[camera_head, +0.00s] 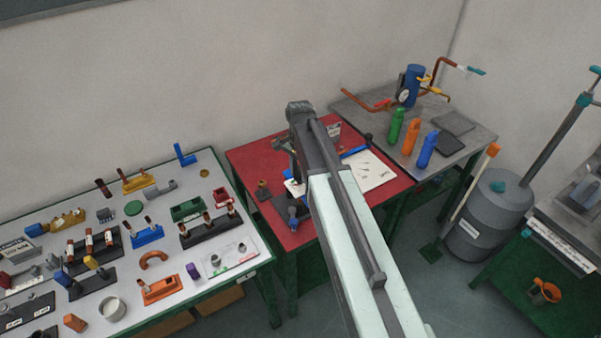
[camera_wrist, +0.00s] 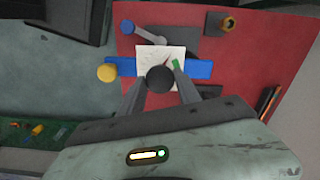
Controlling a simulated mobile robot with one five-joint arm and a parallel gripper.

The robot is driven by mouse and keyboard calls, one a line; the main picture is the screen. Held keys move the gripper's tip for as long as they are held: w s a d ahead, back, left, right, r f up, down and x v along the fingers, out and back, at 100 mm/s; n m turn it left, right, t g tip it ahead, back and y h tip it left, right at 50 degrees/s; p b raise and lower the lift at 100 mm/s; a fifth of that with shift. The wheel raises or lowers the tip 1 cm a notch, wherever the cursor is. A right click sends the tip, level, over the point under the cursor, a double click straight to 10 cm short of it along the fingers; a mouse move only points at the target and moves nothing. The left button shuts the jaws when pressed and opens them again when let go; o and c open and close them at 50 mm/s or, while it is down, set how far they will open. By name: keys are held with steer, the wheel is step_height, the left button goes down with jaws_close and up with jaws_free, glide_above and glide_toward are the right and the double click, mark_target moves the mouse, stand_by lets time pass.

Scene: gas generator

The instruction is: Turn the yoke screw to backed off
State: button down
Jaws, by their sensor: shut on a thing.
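In the wrist view my gripper (camera_wrist: 161,80) reaches in from the bottom, with a grey finger on each side of a dark round knob (camera_wrist: 160,79). The fingers are shut on this knob, which seems to be the yoke screw's head. Behind it runs a blue bar (camera_wrist: 198,69) with a yellow ball (camera_wrist: 107,73) at its left end. The knob's shaft is hidden below it, so its turn cannot be read. In the head view my arm covers most of this spot on the red table (camera_head: 258,153).
A white sheet (camera_head: 372,172) lies on the red table. A crowded white table (camera_head: 235,225) stands left. A grey table with a green bottle (camera_head: 397,126), an orange bottle (camera_head: 411,137) and a blue bottle (camera_head: 427,150) stands right. A grey drum (camera_head: 487,215) is farther right.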

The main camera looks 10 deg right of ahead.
steer(key=n, duration=0.5)
steer(key=shift+n, duration=0.3)
steer(key=n, duration=1.2)
steer(key=shift+n, duration=0.3)
steer(key=n, duration=0.5)
steer(key=shift+n, duration=0.3)
steer(key=c, duration=0.9)
jaws_free()
steer(key=shift+o, duration=0.2)
